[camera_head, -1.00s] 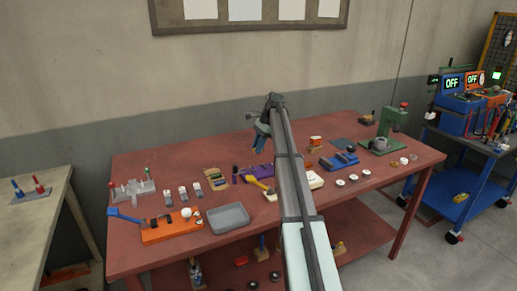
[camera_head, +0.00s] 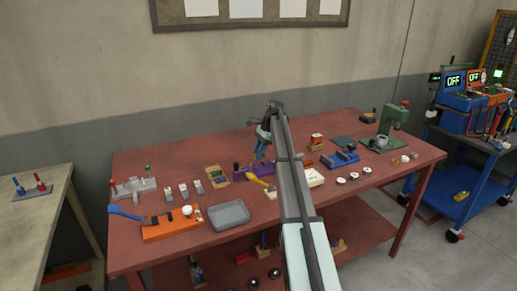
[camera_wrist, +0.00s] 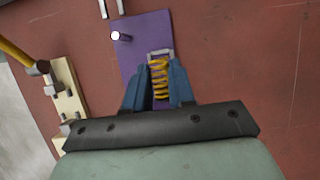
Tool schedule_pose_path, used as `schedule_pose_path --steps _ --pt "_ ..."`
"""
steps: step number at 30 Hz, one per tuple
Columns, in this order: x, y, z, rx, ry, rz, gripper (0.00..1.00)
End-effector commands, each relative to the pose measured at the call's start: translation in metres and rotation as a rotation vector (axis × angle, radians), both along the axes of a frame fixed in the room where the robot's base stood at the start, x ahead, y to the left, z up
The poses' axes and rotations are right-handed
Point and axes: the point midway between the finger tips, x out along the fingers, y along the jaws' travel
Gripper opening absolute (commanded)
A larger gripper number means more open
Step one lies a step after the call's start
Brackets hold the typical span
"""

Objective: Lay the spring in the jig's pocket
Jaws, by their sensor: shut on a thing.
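The yellow coil spring (camera_wrist: 159,80) is between the blue fingers of my gripper (camera_wrist: 163,82) in the wrist view, lengthwise along the fingers' direction. My gripper is shut on it. The purple jig (camera_wrist: 141,30) lies beyond and under the fingertips, with a bright round pin standing on it. A pale grey-edged pocket (camera_wrist: 160,52) shows at the far end of the spring; the fingers and spring cover the rest. I cannot tell whether the spring touches the pocket floor. In the head view, my gripper (camera_head: 262,146) is over the purple jig (camera_head: 240,168), and the spring is too small to make out.
A cream block with a yellow-handled tool (camera_wrist: 66,103) stands left of the jig in the wrist view. In the head view, a grey tray (camera_head: 229,214) and an orange fixture (camera_head: 172,229) are at front left. A blue fixture (camera_head: 340,160) is to the right.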

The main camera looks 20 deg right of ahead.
Motion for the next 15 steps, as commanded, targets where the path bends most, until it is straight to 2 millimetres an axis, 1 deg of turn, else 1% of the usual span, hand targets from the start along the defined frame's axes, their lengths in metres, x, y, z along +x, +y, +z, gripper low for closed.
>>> schedule_pose_path --steps 1,6,15 --pt "0.000 0.000 -0.004 0.000 0.000 0.000 0.00" --pt "0.000 0.000 -0.013 0.000 -0.001 0.001 0.00" --pt "0.000 0.000 -0.016 0.000 -0.001 0.001 0.00"
